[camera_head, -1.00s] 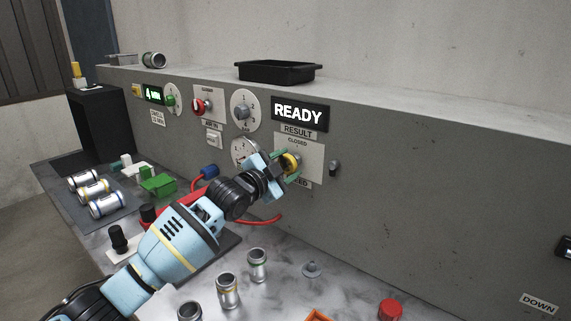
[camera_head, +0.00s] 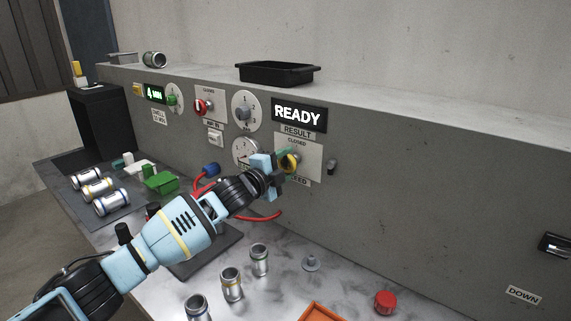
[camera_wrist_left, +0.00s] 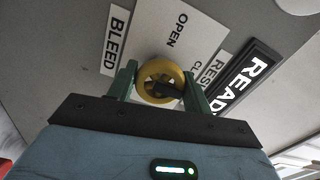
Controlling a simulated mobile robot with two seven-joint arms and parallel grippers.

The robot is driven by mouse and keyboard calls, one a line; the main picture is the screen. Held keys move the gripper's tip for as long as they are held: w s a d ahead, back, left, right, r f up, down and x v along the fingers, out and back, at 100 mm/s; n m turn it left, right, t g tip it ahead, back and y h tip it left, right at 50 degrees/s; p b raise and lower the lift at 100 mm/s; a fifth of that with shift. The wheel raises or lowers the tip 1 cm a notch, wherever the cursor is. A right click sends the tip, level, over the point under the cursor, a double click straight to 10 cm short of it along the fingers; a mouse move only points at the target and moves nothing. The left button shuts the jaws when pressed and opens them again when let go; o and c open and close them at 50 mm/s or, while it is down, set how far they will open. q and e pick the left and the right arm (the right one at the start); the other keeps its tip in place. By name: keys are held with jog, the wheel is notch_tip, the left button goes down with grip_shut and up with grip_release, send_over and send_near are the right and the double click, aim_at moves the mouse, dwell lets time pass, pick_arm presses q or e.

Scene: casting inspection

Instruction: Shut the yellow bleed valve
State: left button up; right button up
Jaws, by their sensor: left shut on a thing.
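The yellow bleed valve (camera_head: 290,162) is a round handwheel on a white plate (camera_head: 310,150) on the grey panel. The plate has a CLOSED label at its top and a partly hidden BLEED label below. My left gripper (camera_head: 284,161) is at the valve, its green fingers around the wheel. In the left wrist view the yellow wheel (camera_wrist_left: 160,82) sits between the two green fingers (camera_wrist_left: 162,90), with OPEN and BLEED labels beyond it. A dark bar crosses the wheel's middle. My right gripper is not in view.
A READY display (camera_head: 299,114) sits above the valve, and a small dark knob (camera_head: 332,167) to its right. Dials and a red knob (camera_head: 199,105) are to the left. Metal cylinders (camera_head: 232,285), a red cap (camera_head: 385,302) and an orange tray (camera_head: 322,313) lie on the bench below.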

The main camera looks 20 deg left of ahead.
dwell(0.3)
pick_arm(q)
jog(key=o, duration=1)
jog(key=shift+s+a, duration=0.2)
jog(key=shift+s, duration=0.25)
jog(key=v, duration=0.6)
jog(key=shift+s+a+p, duration=0.1)
jog(key=shift+s+p, duration=0.2)
jog(key=shift+s, duration=0.1)
jog(key=shift+f, duration=0.1)
